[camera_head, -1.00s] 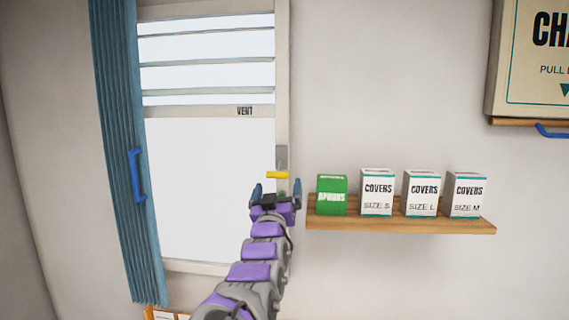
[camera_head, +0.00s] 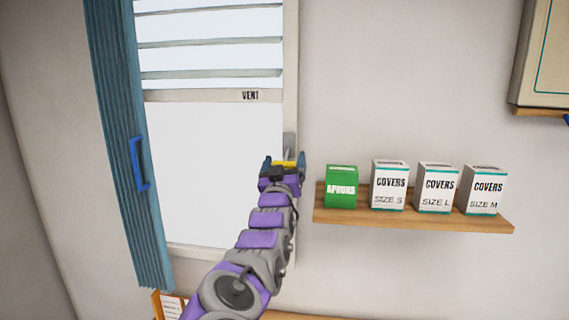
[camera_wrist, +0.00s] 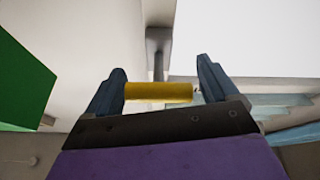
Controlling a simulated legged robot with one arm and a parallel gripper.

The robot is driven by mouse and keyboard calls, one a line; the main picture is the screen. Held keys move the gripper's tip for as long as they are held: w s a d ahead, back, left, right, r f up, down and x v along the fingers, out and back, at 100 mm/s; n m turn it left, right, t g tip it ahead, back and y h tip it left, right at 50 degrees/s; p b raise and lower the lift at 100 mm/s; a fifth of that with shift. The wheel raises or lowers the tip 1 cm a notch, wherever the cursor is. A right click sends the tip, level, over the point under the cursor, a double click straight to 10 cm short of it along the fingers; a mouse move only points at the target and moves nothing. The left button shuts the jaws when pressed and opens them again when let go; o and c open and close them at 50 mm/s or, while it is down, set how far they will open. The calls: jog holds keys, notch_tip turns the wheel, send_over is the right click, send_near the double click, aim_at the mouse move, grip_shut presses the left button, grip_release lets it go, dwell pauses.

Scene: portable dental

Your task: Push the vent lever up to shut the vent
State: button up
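The vent lever has a yellow crossbar handle (camera_head: 285,164) in front of a grey mount (camera_head: 289,142) on the window's right frame. My gripper (camera_head: 284,165) is at the handle with its fingers spread. In the wrist view the yellow handle (camera_wrist: 158,91) lies crosswise between the two fingers (camera_wrist: 160,88), its left end at or very near one finger, with a small gap at the other. I cannot tell if they touch. A grey stem (camera_wrist: 158,52) shows behind it. The vent (camera_head: 210,45) above has thin slats with bright gaps between them.
A wooden shelf (camera_head: 410,219) to the right holds a green aprons box (camera_head: 341,187) close to my gripper, and white covers boxes (camera_head: 389,186). A blue curtain (camera_head: 115,130) with a blue handle (camera_head: 138,164) hangs at the left. Plain wall lies above the shelf.

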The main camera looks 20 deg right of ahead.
jog(key=c, duration=1)
jog(key=shift+r+y, duration=0.15)
jog(key=shift+y, duration=0.15)
